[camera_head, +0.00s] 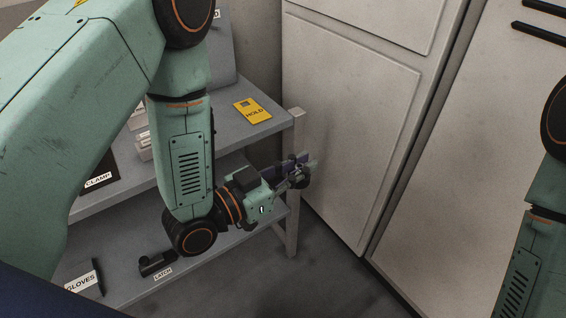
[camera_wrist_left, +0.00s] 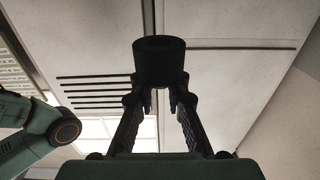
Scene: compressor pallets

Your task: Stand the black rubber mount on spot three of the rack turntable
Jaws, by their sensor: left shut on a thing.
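My left gripper (camera_head: 297,172) is out past the right end of a grey shelf unit, in front of pale cabinet panels. In the left wrist view the black rubber mount (camera_wrist_left: 160,62) is a short dark cylinder with a hole in its end. The fingers of my left gripper (camera_wrist_left: 160,92) are shut on it from both sides. In the head view the mount is small and dark at the fingertips and hard to make out. I see no rack turntable in either view. My right arm shows at the right edge, but its gripper is out of view.
The grey shelf unit (camera_head: 285,128) has a yellow HOLD card (camera_head: 252,110) on its upper shelf. On the lower shelf a black latch part (camera_head: 157,263) lies by a LATCH label (camera_head: 163,273), with a GLOVES label (camera_head: 82,281) further left. Pale cabinet panels (camera_head: 350,110) stand close behind the gripper.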

